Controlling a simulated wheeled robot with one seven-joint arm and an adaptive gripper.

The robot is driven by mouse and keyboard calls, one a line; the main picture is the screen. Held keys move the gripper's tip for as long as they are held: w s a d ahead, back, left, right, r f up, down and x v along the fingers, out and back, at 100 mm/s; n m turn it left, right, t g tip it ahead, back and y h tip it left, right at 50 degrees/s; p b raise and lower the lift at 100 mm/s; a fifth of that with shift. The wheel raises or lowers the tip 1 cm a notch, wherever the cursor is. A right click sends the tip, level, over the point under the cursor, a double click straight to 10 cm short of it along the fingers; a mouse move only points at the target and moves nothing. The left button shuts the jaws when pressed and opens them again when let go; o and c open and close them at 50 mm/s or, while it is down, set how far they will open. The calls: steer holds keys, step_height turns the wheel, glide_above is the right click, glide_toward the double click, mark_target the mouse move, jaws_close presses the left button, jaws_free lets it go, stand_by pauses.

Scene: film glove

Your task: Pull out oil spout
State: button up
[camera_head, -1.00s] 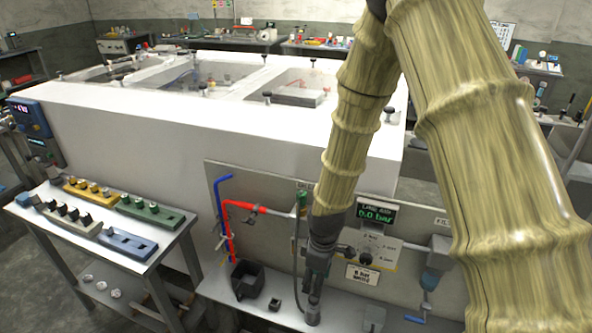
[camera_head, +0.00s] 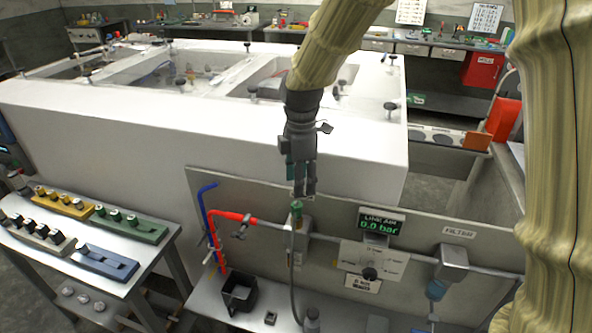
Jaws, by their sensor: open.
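My gripper (camera_head: 304,190) points down with its fingers apart and nothing seen between them. It is in front of the white tank's side wall. Its fingertips are just above a small green-topped fitting (camera_head: 296,209) on the grey panel; whether they touch it I cannot tell. A thin grey hose (camera_head: 293,262) runs from near this fitting down to the shelf. A dark grey bottle-like piece (camera_head: 312,319) stands at the bottom edge, partly cut off. No part is clearly marked as the oil spout; the green-topped fitting and hose may belong to it.
The panel carries a red and blue pipe (camera_head: 232,215), a display reading 0.0 bar (camera_head: 381,222) and a filter (camera_head: 452,262). A black open box (camera_head: 239,292) stands on the shelf. A side table (camera_head: 120,265) with coloured blocks is at left. The white tank (camera_head: 200,125) stands behind.

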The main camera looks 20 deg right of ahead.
mark_target(297, 205)
steer(key=s+f, duration=0.1)
steer(key=s+a+f+p, duration=0.1)
steer(key=shift+a+f, duration=0.1)
steer(key=shift+f, duration=0.2)
steer(key=f, duration=0.1)
steer(key=w+f, duration=0.1)
steer(key=f, duration=0.1)
steer(key=w+f, duration=0.1)
steer(key=shift+f+p, duration=0.25)
steer(key=shift+p, duration=0.05)
steer(key=shift+s+f, duration=0.35)
steer(key=shift+s, duration=0.15)
steer(key=shift+f, duration=0.25)
steer(key=shift+w+f, duration=0.3)
steer(key=shift+f, duration=0.1)
steer(key=shift+s+r, duration=0.15)
steer(key=shift+s, duration=0.1)
steer(key=shift+c, duration=0.8)
jaws_close()
